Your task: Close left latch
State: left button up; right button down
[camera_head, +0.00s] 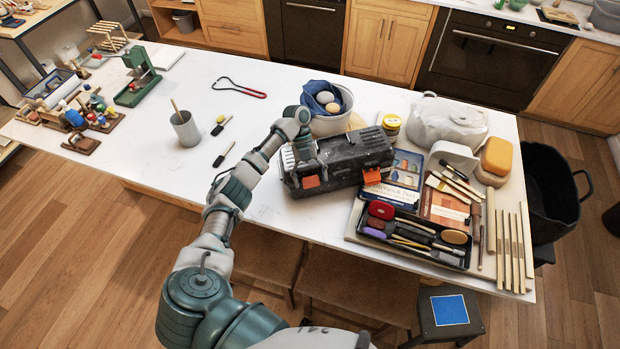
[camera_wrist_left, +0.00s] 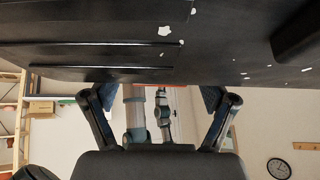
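The black toolbox (camera_head: 345,155) lies on the white table, with its handle on top. Its left orange latch (camera_head: 311,182) and right orange latch (camera_head: 371,176) show on the near side; I cannot tell for sure how far each is folded. My left gripper (camera_head: 306,153) is at the left end of the toolbox, over its top, above the left latch. In the left wrist view the dark scuffed toolbox (camera_wrist_left: 120,40) fills the top, and my left gripper (camera_wrist_left: 157,95) has its fingers spread with nothing visibly held between them. Contact with the box is unclear. My right gripper is not in view.
A white bucket with a blue cloth (camera_head: 330,108) stands just behind the toolbox. A tool tray (camera_head: 415,240) and books (camera_head: 390,190) crowd its right side. A grey cup (camera_head: 186,130) and brushes are to the left. The table is clear in front of the left end.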

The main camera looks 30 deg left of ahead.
pick_arm(q)
jog(key=shift+r, duration=0.1)
jog(key=v, duration=1.2)
jog(key=shift+w+a, duration=0.1)
jog(key=shift+w, duration=0.1)
jog(key=shift+s+f, duration=0.1)
jog(key=shift+f, duration=0.15)
